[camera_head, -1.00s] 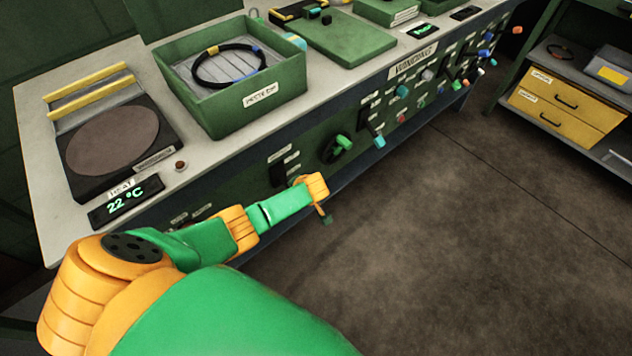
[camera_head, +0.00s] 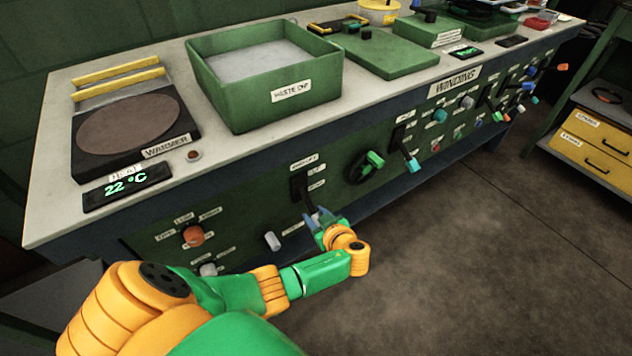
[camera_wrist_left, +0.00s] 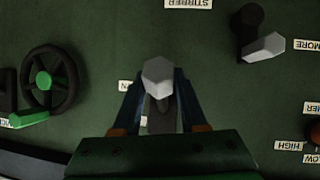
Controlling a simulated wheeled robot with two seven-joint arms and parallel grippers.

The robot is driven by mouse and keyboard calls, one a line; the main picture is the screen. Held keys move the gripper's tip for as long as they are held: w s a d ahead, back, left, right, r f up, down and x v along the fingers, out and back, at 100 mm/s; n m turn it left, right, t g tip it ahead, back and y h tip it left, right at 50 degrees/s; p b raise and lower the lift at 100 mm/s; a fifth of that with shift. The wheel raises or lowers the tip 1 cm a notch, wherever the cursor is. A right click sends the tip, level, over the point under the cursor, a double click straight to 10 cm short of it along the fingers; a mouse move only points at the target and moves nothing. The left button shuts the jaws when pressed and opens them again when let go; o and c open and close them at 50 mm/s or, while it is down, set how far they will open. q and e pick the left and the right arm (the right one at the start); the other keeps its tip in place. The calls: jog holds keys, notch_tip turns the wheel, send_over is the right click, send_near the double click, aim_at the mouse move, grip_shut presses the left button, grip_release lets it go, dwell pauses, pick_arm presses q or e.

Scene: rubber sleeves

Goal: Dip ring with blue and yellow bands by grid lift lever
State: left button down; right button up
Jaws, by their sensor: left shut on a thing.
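The green dip box (camera_head: 262,103) stands on the bench with a pale grey, smooth surface inside. The ring with blue and yellow bands and the grid do not show in it now. The lever (camera_head: 306,196) sits in a dark slot on the bench's front panel, its arm pointing down. My left gripper (camera_head: 322,221) is at its lower end. In the left wrist view the lever's grey hexagonal end (camera_wrist_left: 157,75) sits between the two fingers of my left gripper (camera_wrist_left: 157,100), which is shut on it. My right gripper is not in view.
A warmer with a round brown plate (camera_head: 128,123) and a 22 °C display (camera_head: 127,187) stands left of the box. A black handwheel (camera_head: 362,167) with a green handle is right of the lever. An orange knob (camera_head: 193,236) is lower left. The floor in front is clear.

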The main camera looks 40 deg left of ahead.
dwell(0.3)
pick_arm(q)
jog(key=shift+c, duration=2.2)
grip_release()
jog(key=shift+a+f, duration=0.1)
jog(key=p+v, duration=0.1)
jog(key=v, duration=0.6)
jog(key=shift+p, duration=0.3)
jog(key=s+d+f+m+g+h+p, duration=0.35)
jog(key=s+f+m+h+p, duration=0.4)
jog(key=s+f+m, duration=0.5)
jog(key=s+f+m+g+h+p, duration=0.1)
jog(key=s+f+m+h+p, duration=0.1)
jog(key=s, duration=1.7)
jog(key=shift+s+d+f+m+h+p, duration=0.35)
jog(key=shift+m+h+p, duration=0.3)
jog(key=shift+m+p, duration=0.45)
